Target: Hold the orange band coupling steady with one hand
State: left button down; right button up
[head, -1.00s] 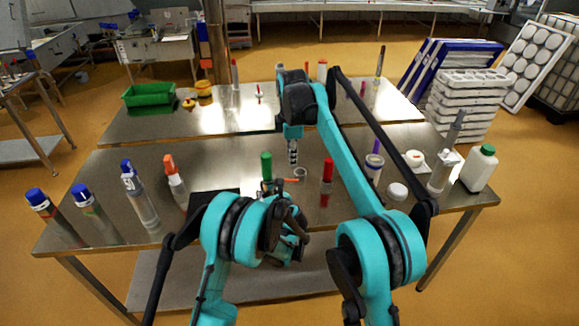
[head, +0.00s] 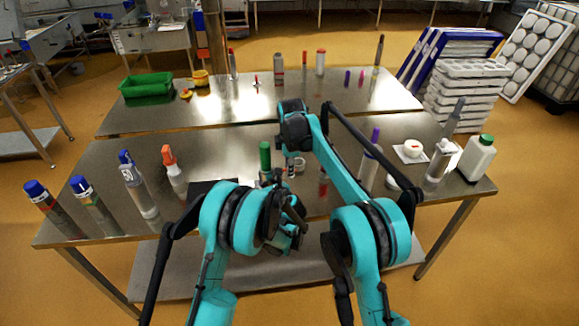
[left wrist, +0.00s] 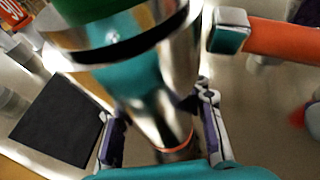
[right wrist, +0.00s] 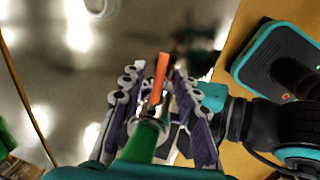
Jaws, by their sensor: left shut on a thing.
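The orange band coupling shows in the left wrist view as a shiny metal cylinder (left wrist: 158,85) with a thin orange band (left wrist: 172,145) low on it. A green part (left wrist: 105,5) sits above it; I cannot tell whether they are one piece. My left gripper (left wrist: 160,125) is shut on the coupling, a finger on each side. In the head view the green part (head: 265,155) stands upright above my left gripper. My right gripper (right wrist: 155,78) is close above; a green cylinder (right wrist: 142,143) and a narrow orange strip (right wrist: 161,75) lie between its fingers. Whether it grips them is unclear.
Blue-capped bottles (head: 90,205) and an orange-capped bottle (head: 173,172) stand at left on the steel table (head: 225,165). A purple-topped tube (head: 370,165) and a green-capped white bottle (head: 477,160) stand at right. A green bin (head: 146,86) is on the rear table.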

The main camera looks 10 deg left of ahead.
jog(key=shift+c, duration=0.4)
grip_shut()
jog(key=shift+a+r+h, duration=0.2)
jog(key=shift+r+h, duration=0.15)
jog(key=shift+h, duration=0.45)
jog(key=shift+o, duration=0.4)
grip_release()
